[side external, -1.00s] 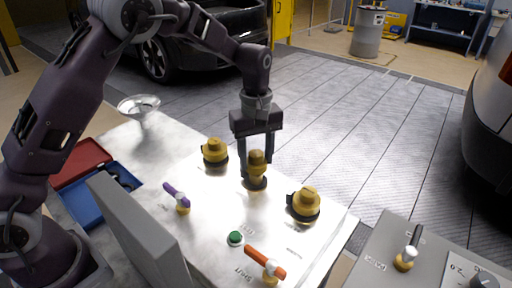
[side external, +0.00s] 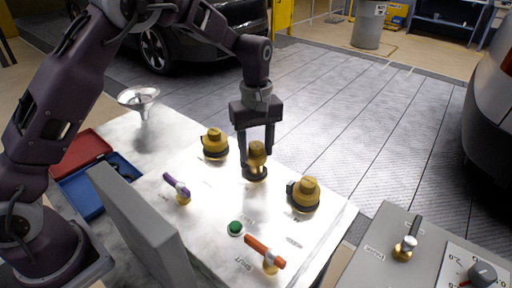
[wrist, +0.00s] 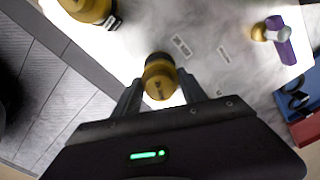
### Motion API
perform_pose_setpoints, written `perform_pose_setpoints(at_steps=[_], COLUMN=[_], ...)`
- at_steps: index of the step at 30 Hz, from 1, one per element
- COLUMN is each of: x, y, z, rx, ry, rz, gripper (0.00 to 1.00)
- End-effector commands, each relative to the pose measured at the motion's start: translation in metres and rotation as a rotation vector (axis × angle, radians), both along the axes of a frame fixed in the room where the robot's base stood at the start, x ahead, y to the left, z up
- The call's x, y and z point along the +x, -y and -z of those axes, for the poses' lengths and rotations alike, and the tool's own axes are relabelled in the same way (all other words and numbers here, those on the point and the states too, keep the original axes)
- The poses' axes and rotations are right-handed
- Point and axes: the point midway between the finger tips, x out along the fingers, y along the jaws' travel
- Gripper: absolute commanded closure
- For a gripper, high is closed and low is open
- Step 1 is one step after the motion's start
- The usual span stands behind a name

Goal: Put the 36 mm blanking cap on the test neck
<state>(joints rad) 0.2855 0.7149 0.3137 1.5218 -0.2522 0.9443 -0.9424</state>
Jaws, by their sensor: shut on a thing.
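My gripper (side external: 256,145) points down over the middle of the bench, its two fingers shut on a yellow cap (side external: 257,154). The cap also shows between the fingertips in the wrist view (wrist: 160,82). A dark, round-based fitting (side external: 255,174) is directly below the held cap, in line with it. I cannot tell whether the cap is seated on it or just above it. Two similar yellow caps on dark collars stand either side, one at the back left (side external: 214,142) and one at the front right (side external: 305,193). I cannot read sizes on any cap.
A purple-handled valve (side external: 177,186), a green button (side external: 236,228) and an orange-handled valve (side external: 265,252) are on the bench. A grey upright panel (side external: 140,225), a metal funnel (side external: 139,99) and a red and blue case (side external: 88,187) stand left. A control panel (side external: 385,250) is at right.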

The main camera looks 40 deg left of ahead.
Motion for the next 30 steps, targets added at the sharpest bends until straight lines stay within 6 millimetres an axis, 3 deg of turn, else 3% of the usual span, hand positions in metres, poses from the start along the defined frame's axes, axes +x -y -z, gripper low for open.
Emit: perform_pose_setpoints(at_steps=[30], x=[0.000], y=[0.000], z=[0.014], rx=[0.000], ry=[0.000], rz=[0.000], gripper=[0.90])
